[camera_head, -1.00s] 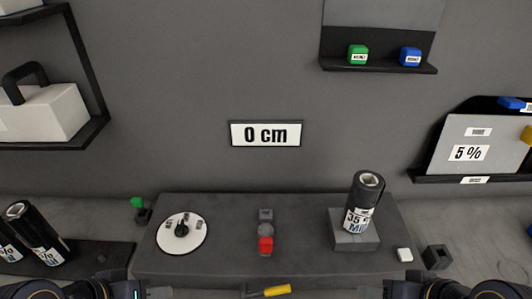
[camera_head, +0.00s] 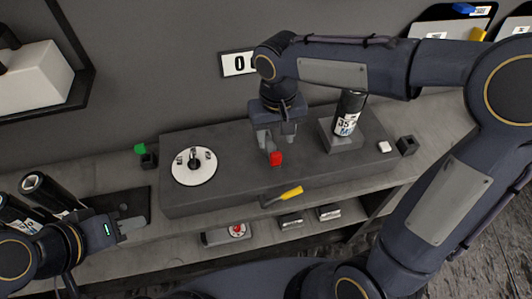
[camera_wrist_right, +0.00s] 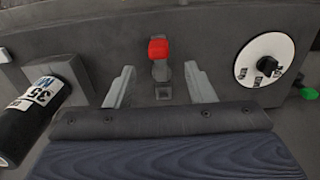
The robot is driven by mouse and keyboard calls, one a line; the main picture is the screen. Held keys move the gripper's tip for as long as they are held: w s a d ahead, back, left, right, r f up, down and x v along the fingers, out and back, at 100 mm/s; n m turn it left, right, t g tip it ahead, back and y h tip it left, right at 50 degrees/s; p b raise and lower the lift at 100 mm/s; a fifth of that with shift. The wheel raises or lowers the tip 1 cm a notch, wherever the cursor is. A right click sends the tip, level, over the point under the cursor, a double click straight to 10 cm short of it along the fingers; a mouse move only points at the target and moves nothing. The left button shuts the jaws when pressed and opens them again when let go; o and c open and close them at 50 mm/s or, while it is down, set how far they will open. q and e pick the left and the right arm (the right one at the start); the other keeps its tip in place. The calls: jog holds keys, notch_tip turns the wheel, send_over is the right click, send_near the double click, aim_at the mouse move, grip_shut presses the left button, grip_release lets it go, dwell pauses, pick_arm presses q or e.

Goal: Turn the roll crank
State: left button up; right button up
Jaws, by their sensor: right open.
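A yellow handle (camera_head: 290,193) on a dark arm sticks out at the front of the grey bench block; it looks like a crank. A red knob (camera_head: 275,158) on a grey mount stands on the block's middle and also shows in the right wrist view (camera_wrist_right: 158,48). My right gripper (camera_head: 277,143) is open and empty, pointing down above the block, its fingers either side of the red knob's line and apart from it. In the head view it partly hides the knob's mount. My left gripper (camera_head: 133,229) is at the lower left; its opening is unclear.
A white dial (camera_head: 194,177) with a black knob lies left on the block (camera_head: 235,185). A black film roll (camera_head: 348,115) stands in a holder on the right. Black rolls (camera_head: 45,190) lean at far left. A wall sign (camera_head: 237,65) is partly hidden by my right arm.

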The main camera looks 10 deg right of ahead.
aim_at(276, 154)
notch_tip(276, 154, down, 8)
jog(key=shift+r, duration=0.15)
dwell(0.3)
grip_shut()
